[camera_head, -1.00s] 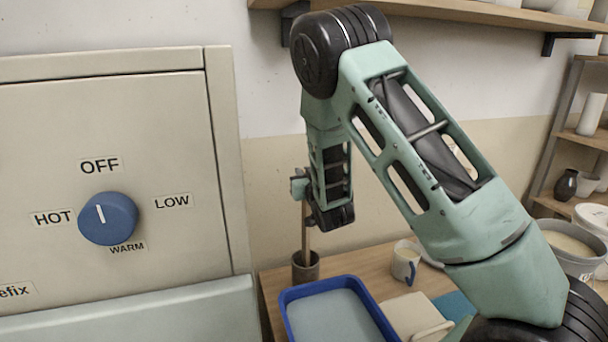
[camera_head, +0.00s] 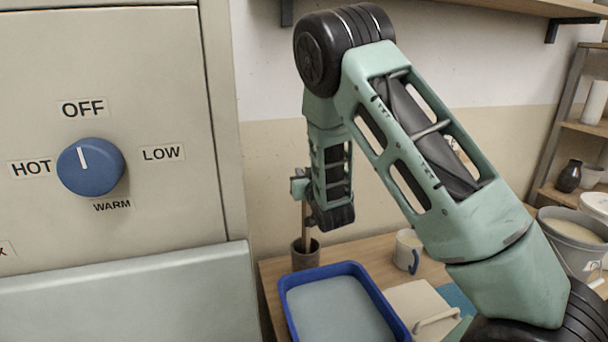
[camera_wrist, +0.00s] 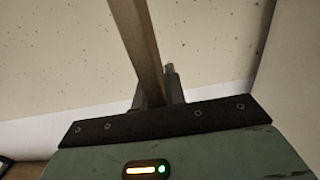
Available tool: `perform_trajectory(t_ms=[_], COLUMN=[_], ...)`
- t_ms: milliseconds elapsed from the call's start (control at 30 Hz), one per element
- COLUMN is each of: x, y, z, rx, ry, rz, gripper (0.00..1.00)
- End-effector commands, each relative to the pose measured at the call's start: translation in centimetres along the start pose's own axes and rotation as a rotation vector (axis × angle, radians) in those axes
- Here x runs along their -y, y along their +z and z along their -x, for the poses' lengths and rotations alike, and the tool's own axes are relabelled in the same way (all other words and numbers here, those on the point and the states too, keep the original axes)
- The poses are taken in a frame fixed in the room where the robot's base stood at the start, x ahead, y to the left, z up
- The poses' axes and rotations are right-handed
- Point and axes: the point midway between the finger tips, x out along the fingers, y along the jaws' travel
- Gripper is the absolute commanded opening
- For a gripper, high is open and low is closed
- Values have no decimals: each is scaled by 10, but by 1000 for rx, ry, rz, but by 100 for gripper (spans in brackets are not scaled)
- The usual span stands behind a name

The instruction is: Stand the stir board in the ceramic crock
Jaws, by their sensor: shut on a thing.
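The stir board (camera_head: 305,226) is a narrow brown wooden strip standing upright at the back left of the table. Its lower end is inside the ceramic crock (camera_head: 305,256), a small dark grey-brown pot. My gripper (camera_head: 302,187) is above the crock and shut on the board's upper part. The wrist view shows the board (camera_wrist: 138,50) running up from between the gripper's fingers (camera_wrist: 158,88). The board's bottom end is hidden by the crock wall, so I cannot tell whether it touches the crock's floor.
A blue tray (camera_head: 285,300) of pale glaze stands in front of the crock. A mug (camera_head: 407,248), a beige board with a handle (camera_head: 420,303) and a grey bucket (camera_head: 575,255) are to the right. A cabinet with a blue knob (camera_head: 90,167) fills the left.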

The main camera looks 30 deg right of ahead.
Motion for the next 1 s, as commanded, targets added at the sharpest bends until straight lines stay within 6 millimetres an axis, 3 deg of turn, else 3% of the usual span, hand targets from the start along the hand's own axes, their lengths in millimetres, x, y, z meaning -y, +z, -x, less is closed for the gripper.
perform_trajectory(t_ms=[33,67,133,433,567,1000], x=[0,0,0,0,0,0], y=[0,0,0,0,1,-2], z=[0,0,0,1,10,92], rx=[-1,-1,-1,1,0,3], ry=[0,0,0,0,0,0], rz=[0,0,0,0,-1,0], gripper=[0,18,37,38,38,38])
